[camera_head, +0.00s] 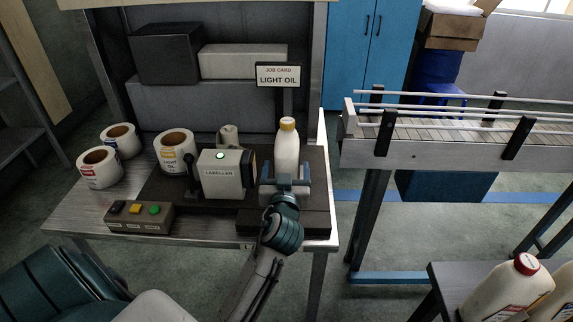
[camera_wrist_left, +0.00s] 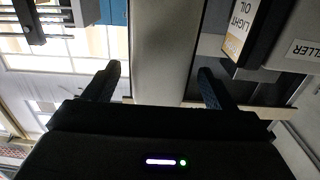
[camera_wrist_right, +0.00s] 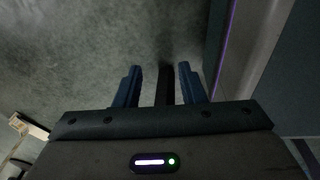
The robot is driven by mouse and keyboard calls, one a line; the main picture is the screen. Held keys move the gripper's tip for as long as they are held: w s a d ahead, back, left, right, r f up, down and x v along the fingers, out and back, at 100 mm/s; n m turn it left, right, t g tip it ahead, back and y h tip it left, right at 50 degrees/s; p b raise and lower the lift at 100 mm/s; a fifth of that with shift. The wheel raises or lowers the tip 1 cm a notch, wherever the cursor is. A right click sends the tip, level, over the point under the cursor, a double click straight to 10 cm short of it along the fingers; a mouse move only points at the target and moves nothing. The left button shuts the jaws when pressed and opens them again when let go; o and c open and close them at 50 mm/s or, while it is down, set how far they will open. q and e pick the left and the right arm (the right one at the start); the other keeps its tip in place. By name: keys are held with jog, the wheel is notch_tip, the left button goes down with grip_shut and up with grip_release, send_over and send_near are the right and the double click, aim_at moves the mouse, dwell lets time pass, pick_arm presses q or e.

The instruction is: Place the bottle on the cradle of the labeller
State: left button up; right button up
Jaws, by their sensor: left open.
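The white bottle with a yellow cap (camera_head: 286,150) stands upright just right of the labeller (camera_head: 222,174), on or over the dark base beside it. The gripper hides its lower end, so I cannot tell how it sits on the cradle. My left gripper (camera_head: 286,174) is open at the bottle, with a finger on each side. In the left wrist view the bottle (camera_wrist_left: 166,45) runs between the spread fingertips (camera_wrist_left: 160,78), with visible gaps. My right gripper (camera_wrist_right: 159,75) is open and empty over the grey floor in its wrist view.
Label rolls (camera_head: 176,152) stand left of and behind the labeller. A button box (camera_head: 139,217) sits at the bench's front edge. A job card (camera_head: 278,75) reads "LIGHT OIL". A conveyor (camera_head: 430,154) is at right; red-capped bottles (camera_head: 508,290) stand at the lower right.

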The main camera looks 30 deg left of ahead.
pick_arm(q)
jog(key=b+v, duration=0.1)
jog(key=v, duration=0.7)
jog(key=shift+b, duration=0.35)
pick_arm(e)
jog(key=shift+w+a+f, duration=0.2)
jog(key=shift+w, duration=0.45)
jog(key=shift+w+a+f, duration=0.15)
jog(key=shift+w+f, duration=0.05)
jog(key=shift+w, duration=0.45)
pick_arm(q)
jog(key=shift+d, duration=0.1)
